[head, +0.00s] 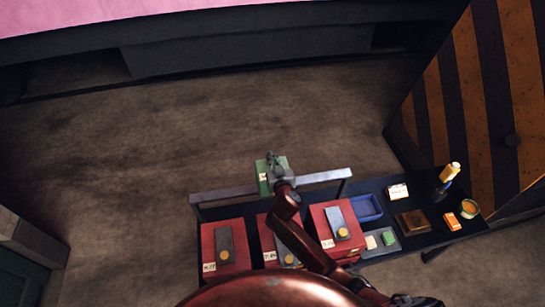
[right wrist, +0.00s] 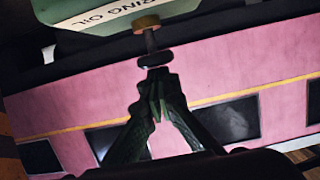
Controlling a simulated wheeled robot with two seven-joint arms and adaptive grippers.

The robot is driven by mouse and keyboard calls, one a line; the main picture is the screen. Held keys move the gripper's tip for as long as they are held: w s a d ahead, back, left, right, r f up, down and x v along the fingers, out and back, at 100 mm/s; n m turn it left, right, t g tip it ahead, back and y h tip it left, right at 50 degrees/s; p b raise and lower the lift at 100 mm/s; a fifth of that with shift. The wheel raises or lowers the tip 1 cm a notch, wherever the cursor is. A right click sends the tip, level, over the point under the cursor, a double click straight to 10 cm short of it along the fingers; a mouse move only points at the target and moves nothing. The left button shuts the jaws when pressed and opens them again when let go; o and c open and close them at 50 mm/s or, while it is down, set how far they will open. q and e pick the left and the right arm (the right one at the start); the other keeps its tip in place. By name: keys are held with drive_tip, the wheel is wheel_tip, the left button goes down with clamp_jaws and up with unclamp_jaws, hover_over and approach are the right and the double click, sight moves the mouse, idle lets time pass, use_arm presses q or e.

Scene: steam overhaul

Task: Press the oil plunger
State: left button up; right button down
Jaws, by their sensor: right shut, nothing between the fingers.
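The oil can (head: 263,178) is a green box with a pale label, standing at the back edge of the bench. It also shows at the top of the right wrist view (right wrist: 85,14), where its lettering reads upside down and partly "RING OIL". The oil plunger is a dark rod with a round knob (right wrist: 155,54), coming out of a brass collar on the can. My right gripper (head: 273,158) is by the can. In the right wrist view its fingertips (right wrist: 156,76) are together and empty, close to the knob; I cannot tell if they touch. My left gripper is not in view.
Red boxes (head: 208,240) with grey-and-brass fittings line the front of the dark bench. At its right are a blue tray (head: 367,207), a brown tin (head: 412,222), a yellow-topped bottle (head: 449,173) and an orange block (head: 452,221). A striped panel (head: 470,80) stands right; floor beyond is clear.

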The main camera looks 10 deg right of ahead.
wheel_tip(320, 180, down, 3)
drive_tip(key=b, duration=0.2)
drive_tip(key=shift+b, duration=0.35)
drive_tip(key=shift+s, duration=0.1)
drive_tip(key=shift+r+p, duration=0.15)
drive_tip(key=shift+p, duration=0.15)
drive_tip(key=r+p, duration=0.2)
drive_tip(key=r, duration=0.1)
drive_tip(key=r+p, duration=0.1)
drive_tip(key=shift+s+r, duration=0.25)
drive_tip(key=b+v, duration=0.1)
drive_tip(key=v, duration=0.8)
drive_tip(key=shift+s+b, duration=0.2)
drive_tip(key=shift+b, duration=0.15)
idle(0.5)
